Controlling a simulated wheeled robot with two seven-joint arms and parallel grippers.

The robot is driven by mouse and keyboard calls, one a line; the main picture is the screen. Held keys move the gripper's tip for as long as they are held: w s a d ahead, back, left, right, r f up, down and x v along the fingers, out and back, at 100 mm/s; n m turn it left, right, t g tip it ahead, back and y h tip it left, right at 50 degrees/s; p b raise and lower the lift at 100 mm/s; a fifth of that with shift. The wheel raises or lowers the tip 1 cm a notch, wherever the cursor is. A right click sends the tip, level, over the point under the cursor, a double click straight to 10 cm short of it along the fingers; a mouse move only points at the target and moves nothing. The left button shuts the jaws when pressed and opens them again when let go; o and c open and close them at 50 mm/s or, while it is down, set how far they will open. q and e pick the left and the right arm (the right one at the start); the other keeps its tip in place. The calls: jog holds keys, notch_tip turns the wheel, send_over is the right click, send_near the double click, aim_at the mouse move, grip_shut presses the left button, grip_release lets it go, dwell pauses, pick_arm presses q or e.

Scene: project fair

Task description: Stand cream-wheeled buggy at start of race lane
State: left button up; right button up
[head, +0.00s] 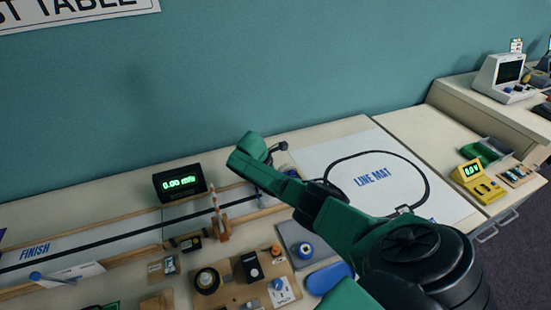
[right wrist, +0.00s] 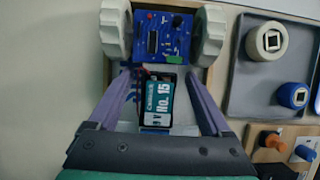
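The cream-wheeled buggy (right wrist: 163,40) shows in the right wrist view, with a blue circuit board between two cream wheels and a dark battery (right wrist: 158,98) marked No. 15 behind. My right gripper (right wrist: 158,73) reaches down over its rear. Its purple fingers stand apart on either side, with gaps beside the battery; contact with the chassis is unclear. In the head view my right gripper (head: 267,177) is at the right end of the race lane (head: 110,236), opposite FINISH, and my arm mostly hides the buggy. My left gripper is out of view.
A grey tray (head: 289,228) with spare wheels lies in front of the lane's right end. A wooden gate (head: 219,222) and a timer (head: 180,183) stand further left. A line mat (head: 440,190) lies right; a parts board (head: 240,285) lies in front.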

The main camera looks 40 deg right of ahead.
jog(key=shift+w+a+r, duration=0.15)
jog(key=shift+a+r, duration=0.05)
jog(key=shift+a, duration=0.1)
jog(key=v, duration=1.4)
jog(key=shift+d, duration=0.2)
